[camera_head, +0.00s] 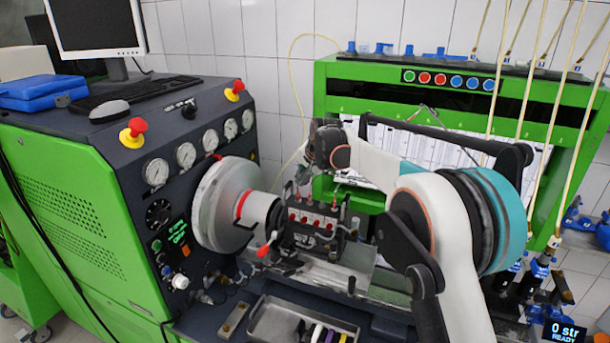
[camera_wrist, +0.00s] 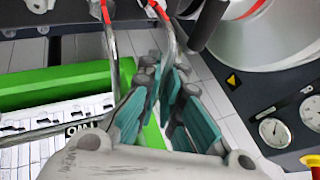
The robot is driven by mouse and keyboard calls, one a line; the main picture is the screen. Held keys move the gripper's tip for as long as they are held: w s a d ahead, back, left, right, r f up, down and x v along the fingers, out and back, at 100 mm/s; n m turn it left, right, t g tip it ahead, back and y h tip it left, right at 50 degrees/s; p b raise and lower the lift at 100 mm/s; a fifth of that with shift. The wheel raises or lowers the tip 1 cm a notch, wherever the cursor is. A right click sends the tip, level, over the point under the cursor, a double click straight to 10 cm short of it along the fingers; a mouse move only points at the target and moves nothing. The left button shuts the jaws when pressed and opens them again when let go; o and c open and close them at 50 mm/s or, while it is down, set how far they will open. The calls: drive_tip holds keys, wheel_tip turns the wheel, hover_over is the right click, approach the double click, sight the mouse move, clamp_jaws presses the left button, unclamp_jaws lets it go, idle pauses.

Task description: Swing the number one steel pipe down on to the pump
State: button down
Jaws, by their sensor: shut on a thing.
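My gripper (camera_head: 303,170) is above the pump, small and partly hidden by my wrist. In the wrist view its teal-padded fingers (camera_wrist: 172,85) are closed around a thin steel pipe (camera_wrist: 169,38), which curves up to a red fitting at the top edge. A second steel pipe (camera_wrist: 111,45) runs beside it, outside the fingers. No number is legible on either pipe. Whether the held pipe touches the pump cannot be told.
The dark control panel (camera_head: 170,215) with gauges and knobs stands left of the pump. A green cabinet (camera_head: 345,75) with buttons and hanging yellowish lines stands behind. A metal tray (camera_head: 262,322) with coloured items lies in front. My arm covers much of the right.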

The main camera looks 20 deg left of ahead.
drive_tip(key=shift+s+f, duration=0.1)
drive_tip(key=shift+f, duration=0.3)
drive_tip(key=c, duration=1.8)
unclamp_jaws()
drive_tip(key=shift+f, duration=0.1)
drive_tip(key=d+r+y+p, duration=0.2)
drive_tip(key=d+r, duration=0.3)
drive_tip(key=r, duration=0.4)
drive_tip(key=d+r+m+y+p, duration=0.1)
drive_tip(key=d+r+y+p, duration=0.1)
drive_tip(key=r, duration=0.8)
drive_tip(key=d+r+t+y+p, duration=0.1)
drive_tip(key=d+r+y+p, duration=0.1)
drive_tip(key=d+r, duration=0.5)
drive_tip(key=shift+d+r+m+p, duration=0.15)
drive_tip(key=shift+r+p, duration=0.2)
drive_tip(key=shift+r, duration=0.55)
drive_tip(key=shift+d+r+m+p, duration=0.15)
drive_tip(key=shift+r+p, duration=0.15)
drive_tip(key=shift+r, duration=0.55)
